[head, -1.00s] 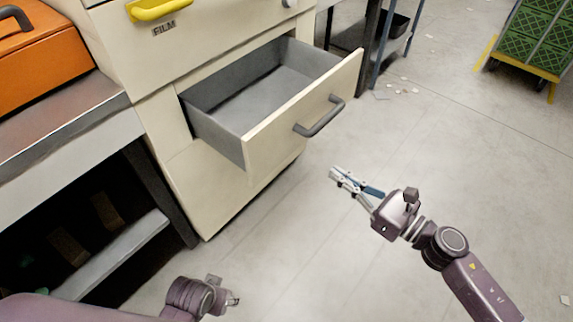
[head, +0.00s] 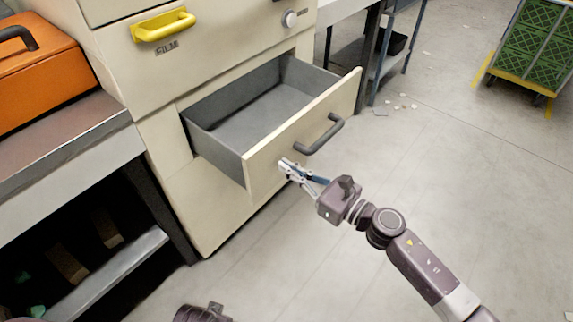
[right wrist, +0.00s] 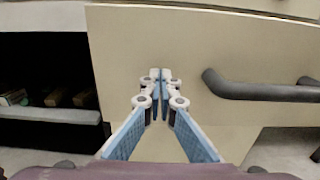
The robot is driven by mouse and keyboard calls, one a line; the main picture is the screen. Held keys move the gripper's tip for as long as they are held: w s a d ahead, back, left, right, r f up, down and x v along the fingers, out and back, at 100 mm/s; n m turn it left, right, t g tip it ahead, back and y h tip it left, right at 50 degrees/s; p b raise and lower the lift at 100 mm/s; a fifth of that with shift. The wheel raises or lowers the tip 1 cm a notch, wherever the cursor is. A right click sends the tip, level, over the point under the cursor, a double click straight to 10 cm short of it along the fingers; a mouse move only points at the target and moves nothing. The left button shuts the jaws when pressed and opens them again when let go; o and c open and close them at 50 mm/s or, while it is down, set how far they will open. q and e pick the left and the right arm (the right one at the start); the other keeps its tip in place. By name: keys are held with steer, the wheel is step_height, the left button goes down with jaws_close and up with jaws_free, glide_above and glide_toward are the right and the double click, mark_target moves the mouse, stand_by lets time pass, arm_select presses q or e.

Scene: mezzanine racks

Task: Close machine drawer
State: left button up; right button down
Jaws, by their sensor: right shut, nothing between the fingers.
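The machine drawer (head: 262,170) is pulled out of the cream machine (head: 180,75), and its grey inside is empty. A dark bar handle (head: 322,135) sits on its cream front. My right gripper (head: 284,164) is shut and empty, its tips at the drawer front, left of the handle. In the right wrist view the shut fingertips (right wrist: 160,76) point at the cream drawer front (right wrist: 150,40), with the handle (right wrist: 260,90) to their right. I cannot tell whether they touch. Of my left arm, only a part shows at the bottom edge; its fingers are hidden.
An orange case (head: 40,70) lies on the grey bench (head: 60,150) at the left. A yellow handle (head: 165,25) is on the machine above the drawer. Green crates (head: 540,45) stand on a cart at the far right.

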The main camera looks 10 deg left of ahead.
arm_select(q)
steer(key=shift+f, duration=0.1)
arm_select(e)
steer(key=shift+w+a, duration=0.25)
steer(key=shift+a, duration=0.1)
